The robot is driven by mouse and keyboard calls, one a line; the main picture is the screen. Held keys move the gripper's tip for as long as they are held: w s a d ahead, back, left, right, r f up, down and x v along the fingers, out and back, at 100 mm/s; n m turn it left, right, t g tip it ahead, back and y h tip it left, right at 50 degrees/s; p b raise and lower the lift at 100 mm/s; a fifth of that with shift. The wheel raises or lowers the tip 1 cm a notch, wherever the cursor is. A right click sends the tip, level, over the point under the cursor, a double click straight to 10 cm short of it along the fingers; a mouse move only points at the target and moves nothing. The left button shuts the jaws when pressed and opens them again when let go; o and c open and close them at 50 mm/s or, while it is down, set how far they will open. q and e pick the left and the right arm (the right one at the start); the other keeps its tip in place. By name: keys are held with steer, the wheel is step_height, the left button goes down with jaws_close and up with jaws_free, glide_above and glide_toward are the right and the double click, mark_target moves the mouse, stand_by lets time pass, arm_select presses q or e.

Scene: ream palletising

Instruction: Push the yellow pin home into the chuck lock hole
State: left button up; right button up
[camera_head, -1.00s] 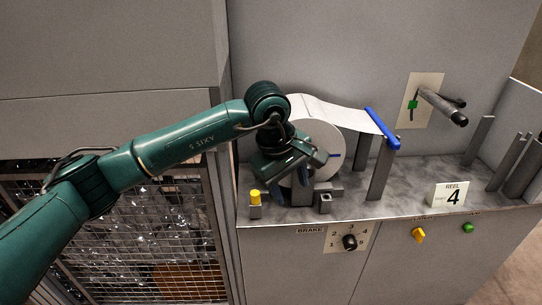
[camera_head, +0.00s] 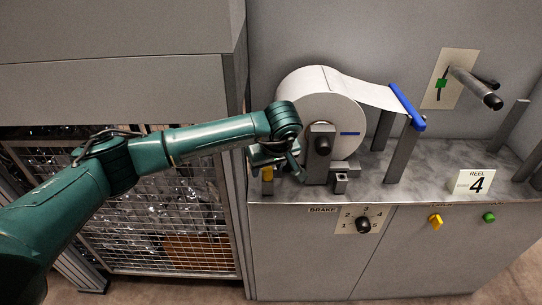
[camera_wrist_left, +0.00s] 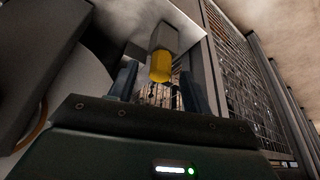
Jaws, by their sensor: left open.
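The yellow pin (camera_head: 267,174) stands in a small grey holder at the left end of the bench top, partly covered by my left gripper (camera_head: 274,158) in the head view. In the left wrist view, the yellow pin (camera_wrist_left: 161,67) shows between the two open fingers of my left gripper (camera_wrist_left: 158,74), with its grey holder (camera_wrist_left: 163,38) behind it. I cannot tell whether a finger touches it. The grey chuck block (camera_head: 320,155) stands in front of the white reel (camera_head: 300,108). A small grey block with a dark opening (camera_head: 341,182) sits at its foot; I cannot make out the lock hole for certain. My right gripper is not in view.
A white web runs from the reel to a blue bar (camera_head: 407,107) on grey posts. A "REEL 4" card (camera_head: 472,183) stands on the bench (camera_head: 425,170). The brake knob (camera_head: 363,225) is on the front panel. A wire mesh cage (camera_head: 150,215) stands left.

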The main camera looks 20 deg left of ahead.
arm_select(q)
steer(key=shift+x, duration=0.8)
jaws_close()
steer(key=shift+r, duration=0.15)
stand_by(0.4)
steer(key=shift+r+p, duration=1.65)
steer(key=shift+r, duration=1.05)
